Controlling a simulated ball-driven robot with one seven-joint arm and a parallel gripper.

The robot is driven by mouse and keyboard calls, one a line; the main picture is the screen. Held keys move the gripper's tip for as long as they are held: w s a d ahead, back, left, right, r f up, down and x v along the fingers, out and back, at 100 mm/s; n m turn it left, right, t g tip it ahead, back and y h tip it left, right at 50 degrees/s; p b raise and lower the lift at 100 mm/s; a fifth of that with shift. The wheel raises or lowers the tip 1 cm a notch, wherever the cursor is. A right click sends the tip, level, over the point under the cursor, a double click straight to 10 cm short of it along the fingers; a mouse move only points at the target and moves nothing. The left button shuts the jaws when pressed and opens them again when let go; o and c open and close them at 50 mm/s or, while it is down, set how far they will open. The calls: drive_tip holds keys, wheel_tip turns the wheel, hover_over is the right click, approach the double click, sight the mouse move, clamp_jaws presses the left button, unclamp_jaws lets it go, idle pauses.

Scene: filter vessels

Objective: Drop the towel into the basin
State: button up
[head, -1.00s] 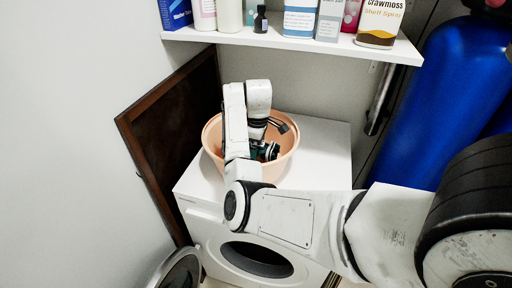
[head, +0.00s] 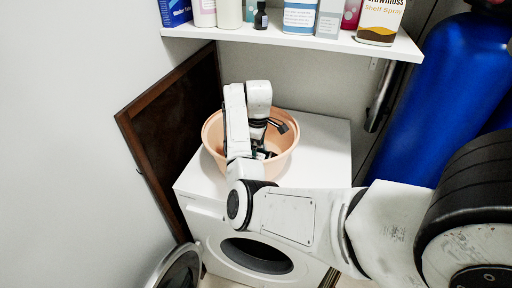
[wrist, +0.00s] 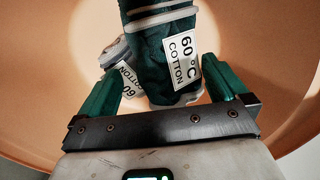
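The peach basin (head: 285,158) stands on top of the white washing machine. My gripper (wrist: 166,72) reaches down into it; in the head view my arm hides most of its inside. In the wrist view the dark green towel (wrist: 150,55), banded in grey and labelled "60 °C COTTON", lies between my green fingers. The fingers are spread wide, with gaps beside the towel, so my gripper looks open. The towel appears to be inside the basin, against its orange wall. A greyish item (wrist: 116,54) with a similar label lies left of it, partly behind the left finger.
A white shelf (head: 290,39) with bottles and boxes is above the machine. A dark brown framed panel (head: 172,125) leans at the left. A blue tank (head: 435,95) stands at the right. The machine's top (head: 325,140) is clear to the right of the basin.

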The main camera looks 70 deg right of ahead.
wheel_tip(320, 180, up, 13)
drive_tip(key=p, duration=0.2)
drive_tip(key=shift+s+r, duration=0.15)
drive_tip(key=shift+s, duration=0.05)
idle(0.7)
